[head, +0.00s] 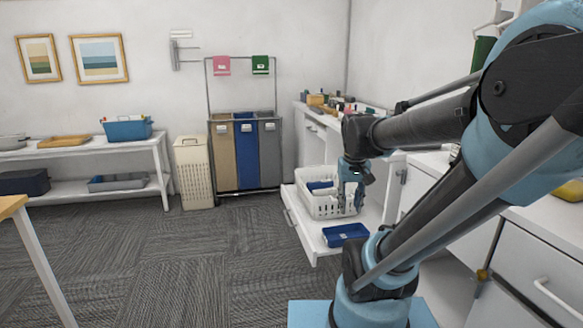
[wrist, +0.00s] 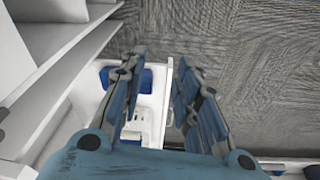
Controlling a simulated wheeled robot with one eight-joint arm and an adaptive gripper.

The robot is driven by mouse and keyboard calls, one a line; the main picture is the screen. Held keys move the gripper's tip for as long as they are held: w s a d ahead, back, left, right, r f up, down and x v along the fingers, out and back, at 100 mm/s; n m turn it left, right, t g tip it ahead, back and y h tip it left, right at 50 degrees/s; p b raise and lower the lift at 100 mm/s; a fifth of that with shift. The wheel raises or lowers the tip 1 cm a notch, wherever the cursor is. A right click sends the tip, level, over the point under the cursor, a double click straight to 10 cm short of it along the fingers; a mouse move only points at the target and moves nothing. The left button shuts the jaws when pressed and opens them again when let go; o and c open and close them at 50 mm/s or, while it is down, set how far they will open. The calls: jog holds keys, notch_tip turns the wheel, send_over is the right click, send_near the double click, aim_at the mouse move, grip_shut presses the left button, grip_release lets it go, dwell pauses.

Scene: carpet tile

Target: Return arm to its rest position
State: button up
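My arm stretches from the right side of the head view toward the open white drawer (head: 297,222). My gripper (head: 350,200) points down in front of the white basket (head: 312,204) and hides part of it. In the wrist view my gripper (wrist: 160,85) has its two blue fingers wide apart with nothing between them. Below the fingers, part of a white surface and blue pieces show. I cannot tell from these views whether a finger touches the basket.
A blue tray (head: 345,235) lies in the drawer's front part. A cluttered counter (head: 345,117) stands behind. Three sorting bins (head: 246,155), a tall hamper (head: 194,172) and a white shelf (head: 90,152) line the back wall. Carpet (head: 190,260) is clear in the middle.

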jog(key=s+f, duration=0.7)
jog(key=s, duration=0.2)
jog(key=shift+s+d+f, duration=0.15)
jog(key=shift+s+d, duration=0.05)
jog(key=shift+d, duration=0.25)
jog(key=shift+w+f, duration=0.2)
jog(key=shift+w, duration=0.25)
